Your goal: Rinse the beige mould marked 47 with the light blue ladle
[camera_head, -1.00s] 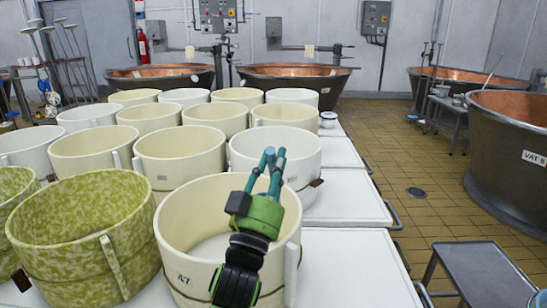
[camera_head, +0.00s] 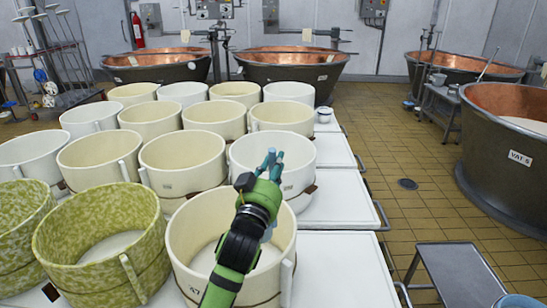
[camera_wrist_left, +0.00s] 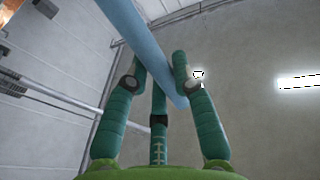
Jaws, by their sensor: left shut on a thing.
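The beige mould marked 47 (camera_head: 186,272) stands at the front of the white table, open at the top, with a pale layer inside. My left gripper (camera_head: 270,162) is above its far rim, with the arm crossing over the mould. In the left wrist view my left gripper (camera_wrist_left: 160,85) is shut on a light blue bar, the handle of the light blue ladle (camera_wrist_left: 145,45), which slants across the fingers. The ladle's bowl is not clearly seen in either view. My right gripper is not in view.
A green-mottled mould (camera_head: 85,275) stands close on the left. Several cream and white moulds fill the table behind. The white tabletop (camera_head: 345,265) to the right is clear. A grey cart (camera_head: 455,275), a blue round object (camera_head: 520,301) and copper vats (camera_head: 520,150) stand farther right.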

